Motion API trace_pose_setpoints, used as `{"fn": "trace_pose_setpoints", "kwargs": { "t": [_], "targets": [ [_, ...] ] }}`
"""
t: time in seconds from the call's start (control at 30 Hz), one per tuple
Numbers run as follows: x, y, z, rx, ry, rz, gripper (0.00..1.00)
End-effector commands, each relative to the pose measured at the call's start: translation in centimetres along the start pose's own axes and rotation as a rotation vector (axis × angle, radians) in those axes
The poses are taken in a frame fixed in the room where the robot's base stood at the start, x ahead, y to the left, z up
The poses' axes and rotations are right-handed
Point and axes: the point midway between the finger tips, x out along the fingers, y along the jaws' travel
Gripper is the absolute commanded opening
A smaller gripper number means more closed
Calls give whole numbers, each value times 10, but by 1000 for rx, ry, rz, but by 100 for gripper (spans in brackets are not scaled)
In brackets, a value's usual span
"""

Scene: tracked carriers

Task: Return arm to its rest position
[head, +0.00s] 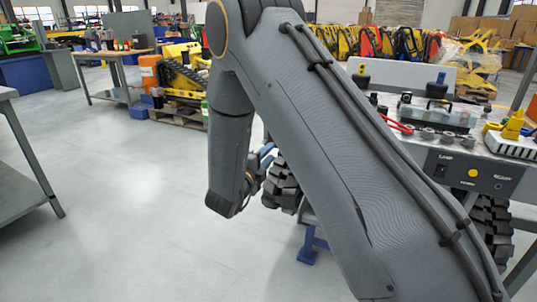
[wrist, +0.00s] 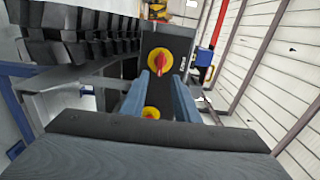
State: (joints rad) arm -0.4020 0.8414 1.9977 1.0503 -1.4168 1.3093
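My arm (head: 330,130) fills the middle of the head view, bent, with its forearm hanging down in front of the tracked carrier. My gripper (wrist: 161,78) shows in the wrist view as two blue-grey fingers with a clear gap between them, open and empty. I cannot tell how far the fingertips are from the panel. In the head view the gripper is mostly hidden behind the forearm.
The carrier's black rubber track (head: 284,185) is close beside my gripper; it also shows in the wrist view (wrist: 75,35). The carrier's control panel (head: 470,178) is at the right. A grey table (head: 30,188) stands at the left edge. The floor between is clear.

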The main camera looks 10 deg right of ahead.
Motion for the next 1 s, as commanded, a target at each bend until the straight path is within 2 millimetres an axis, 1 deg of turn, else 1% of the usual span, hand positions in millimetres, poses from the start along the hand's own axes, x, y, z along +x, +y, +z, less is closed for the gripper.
{"fn": "trace_pose_setpoints", "kwargs": {
  "t": [0.07,0.17,0.27,0.33,0.37,0.47,0.57,0.6,0.67,0.7,0.77,0.8,0.87,0.9,0.97,1.0],
  "targets": [
    [0,-1,1,-2,-4,4,28],
    [0,-4,8,-23,-39,42,28],
    [-3,-11,22,-84,-128,125,28],
    [-12,-16,35,-154,-223,202,28],
    [-17,-18,40,-189,-270,234,28],
    [-42,-25,54,-326,-439,333,28],
    [-75,-32,59,-477,-616,408,28],
    [-90,-35,58,-540,-688,432,28],
    [-115,-38,54,-640,-797,463,28],
    [-132,-40,48,-709,-869,481,28],
    [-158,-42,36,-814,-977,503,28],
    [-176,-44,26,-888,-1049,515,28],
    [-202,-46,7,-998,-1156,531,28],
    [-220,-47,-7,-1070,-1226,540,28],
    [-245,-48,-30,-1175,-1327,550,28],
    [-259,-49,-46,-1242,-1387,555,28]
  ]
}}
